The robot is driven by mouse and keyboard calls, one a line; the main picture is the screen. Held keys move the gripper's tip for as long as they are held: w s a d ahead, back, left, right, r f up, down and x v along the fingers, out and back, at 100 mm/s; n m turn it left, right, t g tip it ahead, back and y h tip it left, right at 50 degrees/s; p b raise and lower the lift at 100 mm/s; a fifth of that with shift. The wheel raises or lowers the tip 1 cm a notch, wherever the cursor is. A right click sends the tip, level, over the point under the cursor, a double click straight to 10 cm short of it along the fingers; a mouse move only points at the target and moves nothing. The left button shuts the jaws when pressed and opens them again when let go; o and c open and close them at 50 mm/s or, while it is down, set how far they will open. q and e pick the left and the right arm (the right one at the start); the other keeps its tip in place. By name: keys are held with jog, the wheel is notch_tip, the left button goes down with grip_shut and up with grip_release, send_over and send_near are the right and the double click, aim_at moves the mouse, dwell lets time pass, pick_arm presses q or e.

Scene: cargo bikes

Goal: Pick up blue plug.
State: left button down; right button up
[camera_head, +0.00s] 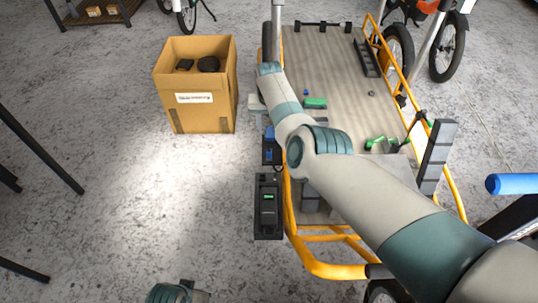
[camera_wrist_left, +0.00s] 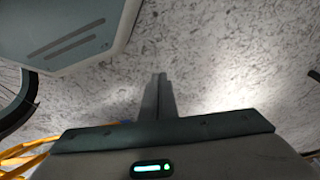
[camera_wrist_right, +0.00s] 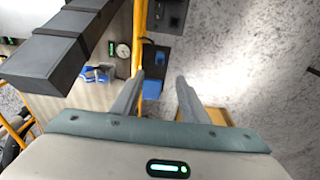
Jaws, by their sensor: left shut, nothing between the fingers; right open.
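A blue piece that looks like the plug (camera_wrist_right: 152,88) is on a dark block beside the bike's orange rail. In the head view, blue parts of it (camera_head: 269,155) show just left of my right arm. My right gripper (camera_wrist_right: 160,76) is open in its wrist view. The blue piece appears between and beyond its two fingers, apparently ungripped; the depth gap is hard to judge. In the head view my arm mostly hides this gripper. My left gripper (camera_wrist_left: 161,76) is shut and empty over bare floor, far from the blue piece.
A black charger-like case (camera_head: 268,225) is next to the orange-railed cargo bed (camera_head: 330,60). A cardboard box (camera_head: 205,118) with dark items stands left. A tall dark post (camera_head: 437,155) rises at the bed's right. Small green and blue parts lie on the bed.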

pick_arm(q)
jog(key=b+v, duration=0.2)
jog(key=v, duration=0.4)
pick_arm(e)
notch_tip(320, 180, down, 2)
pick_arm(q)
jog(key=w+d+r+t+h+b, duration=0.4)
jog(key=w+d+r+t+b, duration=0.2)
jog(key=w+d+t+b, duration=0.4)
pick_arm(e)
send_over(269, 150)
notch_tip(269, 150, down, 8)
jog(key=b, duration=0.1)
jog(key=f+b, duration=0.1)
jog(key=shift+s+f+b, duration=0.2)
jog(key=shift+s+b, duration=0.15)
jog(key=shift+b, duration=0.05)
pick_arm(q)
jog(key=d+r+t+h, duration=0.2)
jog(key=r+t, duration=0.2)
jog(key=r, duration=0.3)
jog(key=s+d+r+m+t+h, duration=0.1)
jog(key=r+t, duration=0.3)
jog(key=r, duration=0.4)
jog(key=shift+d+r+h, duration=0.15)
jog(key=shift+d+h, duration=0.25)
jog(key=shift+d, duration=0.05)
pick_arm(e)
jog(key=shift+f, duration=0.1)
